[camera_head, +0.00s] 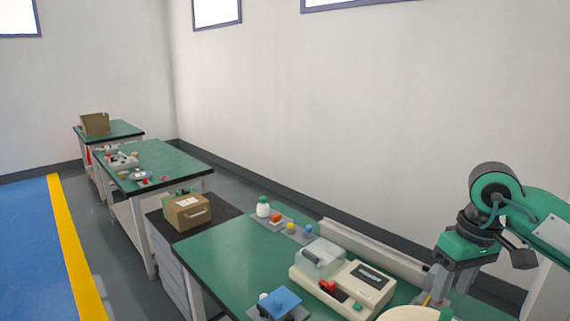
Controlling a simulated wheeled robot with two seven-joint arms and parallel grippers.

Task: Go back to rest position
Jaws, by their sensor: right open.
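My right arm comes in from the right edge, green and dark grey. My right gripper (436,297) points down at the lower right, above the near green table (228,258). It is open, and I see nothing held in it. It is just right of a white machine (342,282) with a clear lid, a red part and a dark display. A pale round thing (403,314) lies below the gripper, cut off by the bottom edge. My left gripper is not in view.
A blue-topped item (281,302) stands at the table's front. A white bottle (263,208) and small coloured parts are at its back. A cardboard box (187,211) sits on a dark-topped cabinet. More green tables (172,161) stand farther left. A wall runs behind.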

